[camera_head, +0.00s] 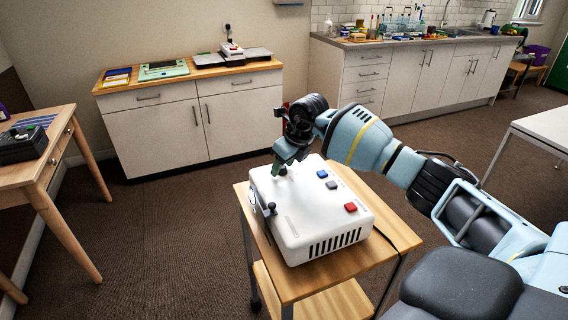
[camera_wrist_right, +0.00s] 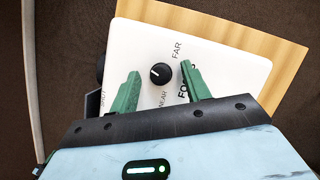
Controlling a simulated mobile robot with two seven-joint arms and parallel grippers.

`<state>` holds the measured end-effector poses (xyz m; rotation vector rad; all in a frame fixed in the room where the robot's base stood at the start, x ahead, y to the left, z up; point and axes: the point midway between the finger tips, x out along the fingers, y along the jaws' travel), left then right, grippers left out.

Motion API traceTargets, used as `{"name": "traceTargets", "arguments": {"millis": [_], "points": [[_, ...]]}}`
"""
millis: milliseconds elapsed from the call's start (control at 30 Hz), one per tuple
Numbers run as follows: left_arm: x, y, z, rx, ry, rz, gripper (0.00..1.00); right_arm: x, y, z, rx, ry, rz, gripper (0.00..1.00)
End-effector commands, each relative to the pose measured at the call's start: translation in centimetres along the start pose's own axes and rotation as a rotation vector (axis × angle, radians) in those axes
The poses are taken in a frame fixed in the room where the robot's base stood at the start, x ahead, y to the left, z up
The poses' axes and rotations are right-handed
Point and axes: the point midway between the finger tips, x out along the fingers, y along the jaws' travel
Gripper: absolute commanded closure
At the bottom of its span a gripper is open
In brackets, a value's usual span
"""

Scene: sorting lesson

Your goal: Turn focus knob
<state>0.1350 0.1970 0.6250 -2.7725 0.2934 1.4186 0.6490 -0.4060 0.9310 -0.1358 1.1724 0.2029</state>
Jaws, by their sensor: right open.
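The focus knob (camera_wrist_right: 160,73) is a small round black knob with a white pointer line. It sits on the top of a white device, between the printed words FAR and NEAR. The white device (camera_head: 318,205) stands on a small wooden cart. My right gripper (camera_wrist_right: 160,88) is open, with its green fingers on either side of the knob and apart from it in the right wrist view. In the head view my right gripper (camera_head: 281,168) is over the device's far left part, and the knob is hidden or too small to tell there. My left gripper is not in view.
The wooden cart top (camera_head: 385,255) has bare room in front of the device. Blue, dark and red buttons (camera_head: 351,207) and a dark lever (camera_head: 271,209) are on the device. A side table (camera_head: 45,160) stands left, and cabinets (camera_head: 160,135) line the back wall.

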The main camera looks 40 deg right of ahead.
Motion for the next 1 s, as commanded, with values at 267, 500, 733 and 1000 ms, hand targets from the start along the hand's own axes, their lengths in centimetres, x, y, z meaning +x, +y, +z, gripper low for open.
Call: {"name": "traceTargets", "arguments": {"millis": [267, 500, 733, 1000], "points": [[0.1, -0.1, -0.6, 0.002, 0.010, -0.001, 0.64, -2.7, -0.1, 0.1, -0.001, -0.004, -0.003, 0.53], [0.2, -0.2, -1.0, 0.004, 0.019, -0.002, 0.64, -6.3, -0.1, 0.1, -0.001, -0.002, -0.002, 0.53], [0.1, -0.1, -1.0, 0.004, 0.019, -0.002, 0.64, -7.8, 0.0, 0.0, 0.000, -0.001, 0.000, 0.53], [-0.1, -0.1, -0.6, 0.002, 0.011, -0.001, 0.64, -7.8, 0.0, 0.0, 0.000, 0.000, 0.000, 0.53]]}}
